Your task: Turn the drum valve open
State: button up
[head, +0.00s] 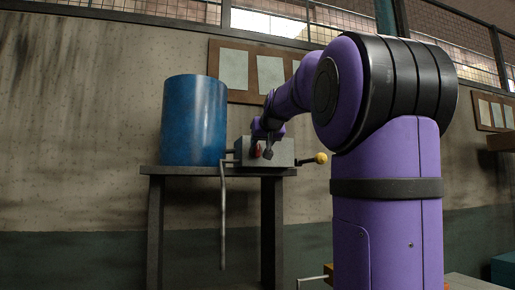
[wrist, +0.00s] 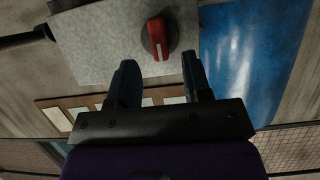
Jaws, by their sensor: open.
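The drum valve is a red handle (wrist: 156,38) with a white mark, on a dark round base on the face of a grey box (wrist: 100,45). In the head view the red handle (head: 258,150) is small and partly hidden by my gripper (head: 264,145). The box (head: 280,152) stands on a stand beside a blue drum (head: 194,120). The drum (wrist: 250,50) also shows in the wrist view. In the wrist view my gripper (wrist: 159,62) is open and empty, its two fingers apart and the handle beyond their tips, roughly between them. I cannot tell whether they touch it.
The dark stand (head: 218,171) bears the drum and box. A thin grey pipe (head: 223,220) hangs down in front of the stand. Framed sheets (head: 234,70) hang on the wall behind.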

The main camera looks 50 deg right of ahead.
aim_at(258, 147)
jog(key=shift+x, duration=1.9)
jog(key=shift+c, duration=0.3)
grip_shut()
